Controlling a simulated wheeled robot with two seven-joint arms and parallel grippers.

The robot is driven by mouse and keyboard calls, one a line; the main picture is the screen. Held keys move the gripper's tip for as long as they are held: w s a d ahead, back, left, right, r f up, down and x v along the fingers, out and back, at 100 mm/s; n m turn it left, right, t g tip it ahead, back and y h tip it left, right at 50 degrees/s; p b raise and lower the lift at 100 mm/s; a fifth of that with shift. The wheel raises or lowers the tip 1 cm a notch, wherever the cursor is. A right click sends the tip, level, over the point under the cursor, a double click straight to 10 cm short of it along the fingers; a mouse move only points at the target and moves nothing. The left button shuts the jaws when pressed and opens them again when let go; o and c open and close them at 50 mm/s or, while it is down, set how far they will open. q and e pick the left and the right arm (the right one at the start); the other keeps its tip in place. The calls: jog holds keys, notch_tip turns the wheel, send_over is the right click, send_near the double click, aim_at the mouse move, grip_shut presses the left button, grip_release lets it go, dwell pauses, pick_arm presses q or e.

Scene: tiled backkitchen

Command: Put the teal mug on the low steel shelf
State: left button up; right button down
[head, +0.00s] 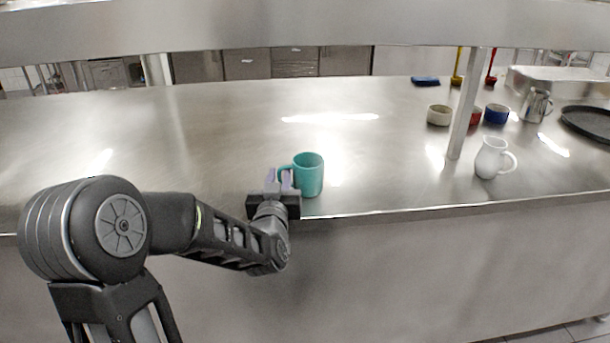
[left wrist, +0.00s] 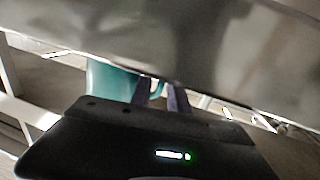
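The teal mug (head: 312,176) stands upright on the steel counter near its front edge, its handle to the left. My left gripper (head: 279,180) is at the handle side, just left of the mug. In the left wrist view, the mug (left wrist: 108,82) is partly hidden by the gripper body. The two fingers (left wrist: 160,95) stand apart with the teal handle showing between them; contact is not clear. A steel shelf (head: 300,25) spans the top of the head view, above the counter on a post. My right gripper is not in view.
The shelf post (head: 464,110) stands right of the mug. The counter's left and middle (head: 200,130) are clear.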

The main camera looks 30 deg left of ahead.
pick_arm(q)
jog(key=shift+w+a, duration=0.15)
jog(key=shift+w, duration=0.15)
dwell(0.4)
grip_shut()
jog(key=shift+r, duration=0.1)
dwell(1.1)
